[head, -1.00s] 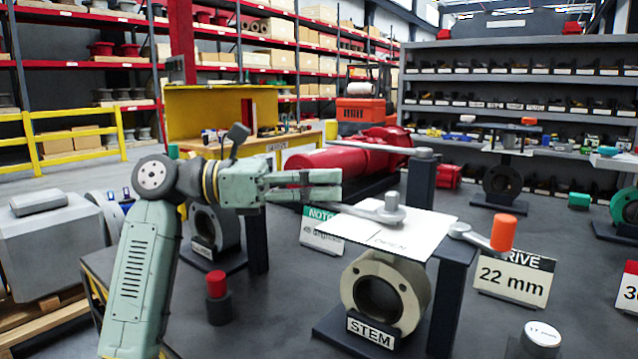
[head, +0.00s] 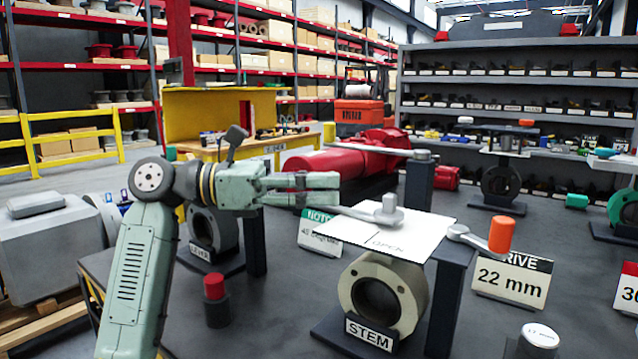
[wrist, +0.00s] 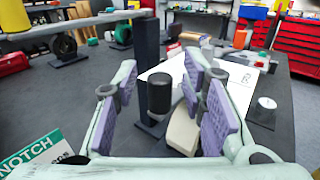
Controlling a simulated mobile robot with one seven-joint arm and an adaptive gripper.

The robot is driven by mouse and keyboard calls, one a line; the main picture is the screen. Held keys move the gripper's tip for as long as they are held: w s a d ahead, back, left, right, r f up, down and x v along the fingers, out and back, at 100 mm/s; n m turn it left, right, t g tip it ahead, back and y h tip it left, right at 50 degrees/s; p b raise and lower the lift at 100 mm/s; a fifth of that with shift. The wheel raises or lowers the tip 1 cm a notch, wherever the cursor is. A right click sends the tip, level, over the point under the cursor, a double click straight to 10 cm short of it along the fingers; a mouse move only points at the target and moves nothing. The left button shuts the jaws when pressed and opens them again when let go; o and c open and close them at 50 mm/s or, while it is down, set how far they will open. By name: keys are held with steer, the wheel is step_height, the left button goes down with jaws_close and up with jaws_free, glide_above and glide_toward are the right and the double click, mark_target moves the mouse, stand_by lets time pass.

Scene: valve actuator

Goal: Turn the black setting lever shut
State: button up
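The setting lever (head: 360,214) looks grey in the head view. It runs left from a round hub (head: 389,209) on a white plate marked OPEN (head: 425,226), above the valve body labelled STEM (head: 415,290). Its left end passes behind or under my fingertips. My gripper (head: 335,190) is level, pointing right, just left of the plate. In the wrist view my gripper (wrist: 165,100) has its purple-padded fingers apart. A black cylinder (wrist: 160,94) shows between them with gaps on both sides; it may be the lever's end. I cannot tell whether the fingers touch it.
An orange-handled crank (head: 500,235) stands right of the plate. A dark post (head: 418,185) rises behind it. A red-capped cylinder (head: 215,290) stands below my gripper. Signs reading NOTCH (head: 320,228) and 22 mm (head: 512,280) stand on the table. Open table lies at the front left.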

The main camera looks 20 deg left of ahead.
steer(key=v, duration=1.2)
